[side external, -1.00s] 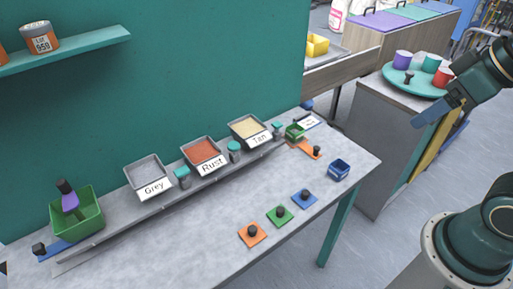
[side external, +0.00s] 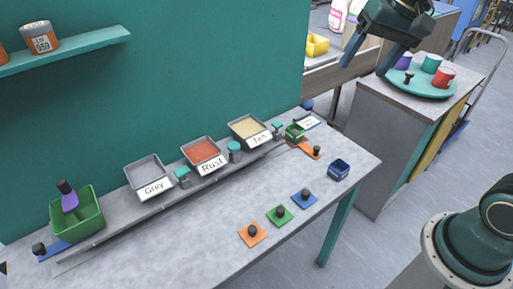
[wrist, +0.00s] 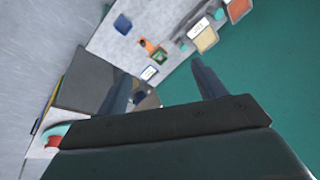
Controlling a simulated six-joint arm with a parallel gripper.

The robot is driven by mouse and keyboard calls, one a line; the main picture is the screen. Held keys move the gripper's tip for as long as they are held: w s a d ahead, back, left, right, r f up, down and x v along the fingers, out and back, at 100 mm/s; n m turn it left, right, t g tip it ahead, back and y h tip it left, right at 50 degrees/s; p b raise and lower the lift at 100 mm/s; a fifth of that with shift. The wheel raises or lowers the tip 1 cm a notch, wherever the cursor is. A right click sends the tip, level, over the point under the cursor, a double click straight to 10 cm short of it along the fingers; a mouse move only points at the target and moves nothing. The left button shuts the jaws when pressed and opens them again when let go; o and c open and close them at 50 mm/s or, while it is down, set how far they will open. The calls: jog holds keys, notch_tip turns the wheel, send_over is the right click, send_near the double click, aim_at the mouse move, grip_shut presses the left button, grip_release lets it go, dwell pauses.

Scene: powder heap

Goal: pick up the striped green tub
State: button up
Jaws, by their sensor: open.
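A small green tub (side external: 295,131) stands at the back right of the grey table, beside an orange piece with a black knob. It also shows in the wrist view (wrist: 158,58), beyond my fingertips; stripes are too small to make out. A larger green bin (side external: 90,222) at the table's left end holds a purple, dark-topped scoop or similar tool. My gripper (side external: 366,66) is open and empty, high above the right end of the table, right of and above the small tub. Its two spread fingers show in the wrist view (wrist: 161,75).
Trays labelled Grey (side external: 146,164), Rust (side external: 190,147) and Tan (side external: 236,123) stand along the back, with teal-lidded jars between. A blue tub (side external: 339,173) stands near the right edge. Knobbed orange, green and blue plates lie in front. A turntable (side external: 420,94) with cups stands behind.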

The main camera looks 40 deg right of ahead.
jog(key=w+d+f+m+g, duration=0.1)
jog(key=w+d+f+m, duration=0.15)
jog(key=w, duration=0.45)
jog(key=m+g+y, duration=0.3)
jog(key=m, duration=0.6)
send_over(295, 128)
jog(key=s, duration=0.2)
jog(key=shift+d+f, duration=0.15)
jog(key=shift+f, duration=6.2)
jog(key=shift+d+f, duration=0.1)
jog(key=shift+f, duration=6.25)
jog(key=shift+a+x, duration=0.15)
jog(key=shift+x, duration=1.15)
jog(key=shift+a+x, duration=0.2)
jog(key=shift+x, duration=1.05)
jog(key=shift+r, duration=0.1)
jog(key=c, duration=1.2)
